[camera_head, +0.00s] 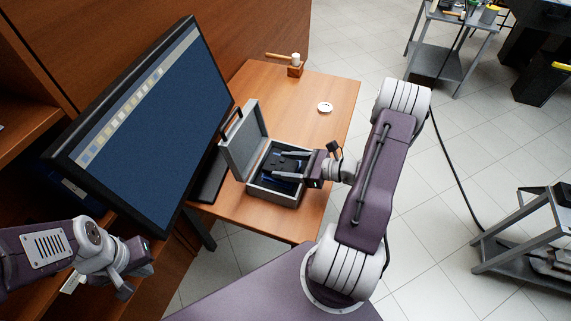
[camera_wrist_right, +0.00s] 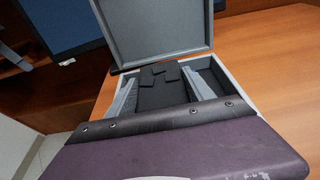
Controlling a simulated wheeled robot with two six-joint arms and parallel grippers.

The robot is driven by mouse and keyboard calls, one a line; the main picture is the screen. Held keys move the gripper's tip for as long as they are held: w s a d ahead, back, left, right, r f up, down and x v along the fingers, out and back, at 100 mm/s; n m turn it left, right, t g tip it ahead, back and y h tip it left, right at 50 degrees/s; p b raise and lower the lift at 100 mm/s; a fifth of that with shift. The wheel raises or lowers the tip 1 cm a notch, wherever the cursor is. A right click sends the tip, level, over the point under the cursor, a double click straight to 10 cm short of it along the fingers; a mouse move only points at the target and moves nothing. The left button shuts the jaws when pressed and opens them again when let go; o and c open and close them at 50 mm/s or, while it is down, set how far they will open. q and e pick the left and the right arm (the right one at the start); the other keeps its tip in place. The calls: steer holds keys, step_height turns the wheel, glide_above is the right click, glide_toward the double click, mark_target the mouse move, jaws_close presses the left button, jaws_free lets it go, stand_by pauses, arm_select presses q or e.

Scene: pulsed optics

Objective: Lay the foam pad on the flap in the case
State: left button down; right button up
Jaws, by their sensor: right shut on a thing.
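The grey case (camera_head: 270,195) stands on the wooden table with its lid (camera_head: 239,146) open; the lid also shows in the right wrist view (camera_wrist_right: 155,30). My right gripper (camera_head: 279,164) is over the case, shut on the dark foam pad (camera_head: 280,169). In the right wrist view the black pad (camera_wrist_right: 160,92) lies between the two grey fingers, with small raised dark pieces at its far end. I cannot tell whether the pad touches anything below. The flap cannot be made out; the pad and gripper cover much of the inside. My left gripper (camera_head: 137,268) is away at the lower left, its jaws unclear.
A large monitor (camera_head: 150,120) stands left of the case, close to the lid. A mallet on a wooden block (camera_head: 295,70) and a white round object (camera_head: 325,107) sit farther back. The table (camera_head: 325,85) is clear right of the case.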

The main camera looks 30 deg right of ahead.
steer(key=shift+f, duration=0.45)
stand_by(0.5)
steer(key=o, duration=1.4)
steer(key=shift+d+r, duration=0.1)
steer(key=v, duration=0.9)
steer(key=shift+p, duration=0.35)
steer(key=shift+s, duration=0.1)
